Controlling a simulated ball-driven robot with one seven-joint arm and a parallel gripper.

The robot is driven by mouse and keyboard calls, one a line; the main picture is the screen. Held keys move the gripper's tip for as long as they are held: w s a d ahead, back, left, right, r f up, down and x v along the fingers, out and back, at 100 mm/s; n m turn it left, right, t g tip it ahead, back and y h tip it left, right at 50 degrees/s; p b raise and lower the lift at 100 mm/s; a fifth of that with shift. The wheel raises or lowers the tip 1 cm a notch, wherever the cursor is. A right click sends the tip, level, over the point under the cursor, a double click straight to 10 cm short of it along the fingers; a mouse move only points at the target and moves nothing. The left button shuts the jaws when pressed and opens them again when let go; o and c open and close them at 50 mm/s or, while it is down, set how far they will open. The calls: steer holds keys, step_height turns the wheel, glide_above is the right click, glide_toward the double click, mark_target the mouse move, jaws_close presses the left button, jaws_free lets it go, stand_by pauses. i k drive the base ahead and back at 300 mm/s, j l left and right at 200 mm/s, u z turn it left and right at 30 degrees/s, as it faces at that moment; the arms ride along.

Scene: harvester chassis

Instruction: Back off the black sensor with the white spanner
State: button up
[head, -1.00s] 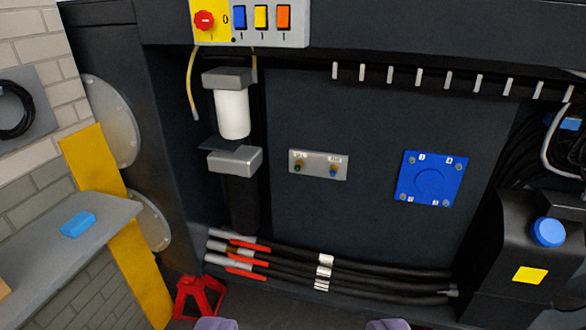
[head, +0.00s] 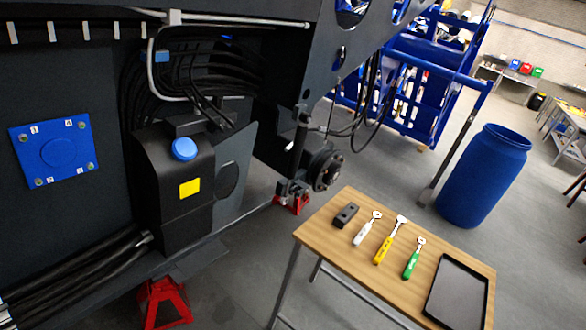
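The white spanner (head: 362,234) lies on a small wooden-topped table (head: 330,235) in the lower right of the head view, its ring end pointing away. A yellow spanner (head: 383,249) and a green spanner (head: 411,264) lie in a row to its right. I cannot make out the black sensor in this view. My gripper does not show in the current view, so its state is hidden.
A small black block (head: 346,214) and a dark tray (head: 457,292) share the table. The dark chassis with a blue plate (head: 56,152) and a black tank (head: 168,215) fills the left. Red stands (head: 165,303) are below. A blue barrel (head: 485,175) stands behind the table on open floor.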

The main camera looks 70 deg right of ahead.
mark_target(358, 239)
steer(key=z, duration=0.5)
steer(key=l+z, duration=0.1)
steer(key=z, duration=1.4)
steer(key=i+z, duration=0.1)
steer(key=z, duration=0.4)
